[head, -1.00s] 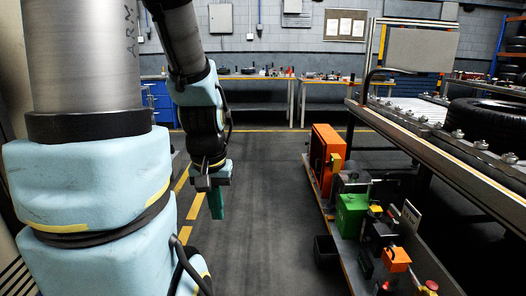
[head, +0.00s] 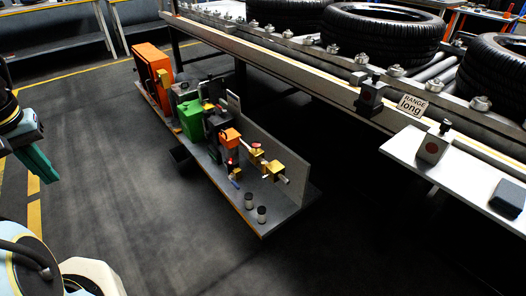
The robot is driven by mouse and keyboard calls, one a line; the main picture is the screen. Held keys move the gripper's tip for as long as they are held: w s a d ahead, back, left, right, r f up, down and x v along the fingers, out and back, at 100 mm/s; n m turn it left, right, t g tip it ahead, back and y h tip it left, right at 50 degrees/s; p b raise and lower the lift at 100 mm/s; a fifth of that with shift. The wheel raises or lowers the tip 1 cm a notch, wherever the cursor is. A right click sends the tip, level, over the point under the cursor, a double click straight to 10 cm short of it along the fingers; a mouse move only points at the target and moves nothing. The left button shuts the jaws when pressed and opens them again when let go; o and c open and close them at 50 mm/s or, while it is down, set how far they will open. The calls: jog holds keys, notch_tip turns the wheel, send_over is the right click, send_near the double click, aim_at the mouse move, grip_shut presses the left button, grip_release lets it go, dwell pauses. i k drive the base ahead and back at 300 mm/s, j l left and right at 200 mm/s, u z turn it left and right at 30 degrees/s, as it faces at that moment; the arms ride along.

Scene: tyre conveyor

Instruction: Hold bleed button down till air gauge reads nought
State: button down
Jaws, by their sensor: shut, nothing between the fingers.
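My gripper (head: 38,168) is at the left edge of the head view, with green fingers shut and empty. It hangs above the floor, well apart from the low bench (head: 270,222). On that bench stand an orange box (head: 152,64), a green box (head: 190,120), a small orange box (head: 230,138) and yellow fittings (head: 272,170) with red parts. I cannot tell which part is the bleed button. No air gauge face is readable in this view.
The conveyor (head: 290,65) carries tyres (head: 385,35) behind the bench. A white shelf (head: 470,180) at right holds a grey box with a black knob (head: 434,145) and a dark block (head: 508,198). Dark floor (head: 120,190) between gripper and bench is clear.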

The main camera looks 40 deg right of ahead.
aim_at(255, 145)
jog(key=z, duration=1.6)
jog(key=i+j, duration=0.15)
jog(key=i, duration=0.4)
jog(key=i+j, duration=0.2)
jog(key=i, duration=0.4)
jog(key=u, duration=1.65)
